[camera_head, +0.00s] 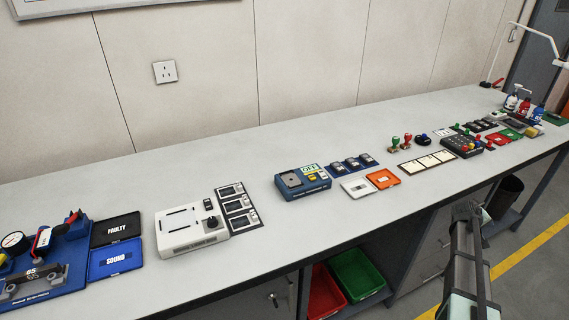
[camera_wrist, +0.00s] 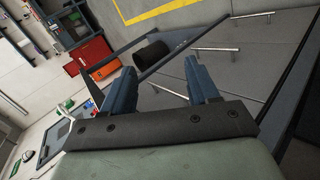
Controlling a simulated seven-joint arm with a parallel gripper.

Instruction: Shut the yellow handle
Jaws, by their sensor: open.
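A small yellow part (camera_head: 5,264) shows at the left edge of the head view, on the blue fixture (camera_head: 68,272) with a dial gauge. It is cut off by the frame, and I cannot tell whether it is the yellow handle or how it stands. My gripper (camera_head: 466,212) is in front of the bench at the right, far from that fixture. In the wrist view my gripper (camera_wrist: 179,62) is open, with nothing between its blue fingers. No yellow handle shows in the wrist view.
Black FAULTY (camera_head: 115,230) and blue SOUND (camera_head: 115,260) trays lie beside the fixture. A white device (camera_head: 190,238), a blue device (camera_head: 303,183) and several small items line the bench (camera_head: 250,270). Red (camera_head: 325,295) and green (camera_head: 357,275) bins sit below. The bench's rear strip is clear.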

